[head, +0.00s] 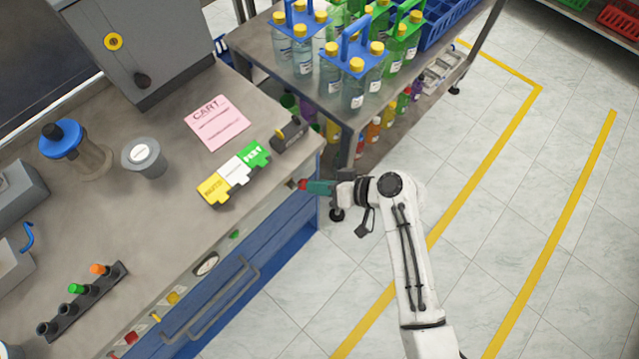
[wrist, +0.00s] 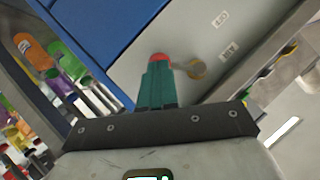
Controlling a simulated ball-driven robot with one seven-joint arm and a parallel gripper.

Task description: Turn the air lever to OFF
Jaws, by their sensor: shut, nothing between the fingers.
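The air lever shows in the wrist view as a short grey arm on a yellowish round hub (wrist: 196,69), on a grey panel. A red tip (wrist: 160,57) lies at the lever arm's end, right at my fingertips. In the head view this red tip (head: 301,184) shows at the counter's front edge. My gripper (wrist: 158,68), with teal fingers, is shut and empty. It also shows in the head view (head: 311,186), reaching in from the right. I cannot tell whether the fingers touch the lever. Two small white labels (wrist: 220,18) sit on the panel, too small to read.
A blue drawer front with a grey handle (head: 240,295) lies below the counter. Yellow, white and green blocks (head: 234,173) and a pink card (head: 217,122) lie on top. A shelf table (head: 345,110) with bottles stands behind. The floor to the right is clear.

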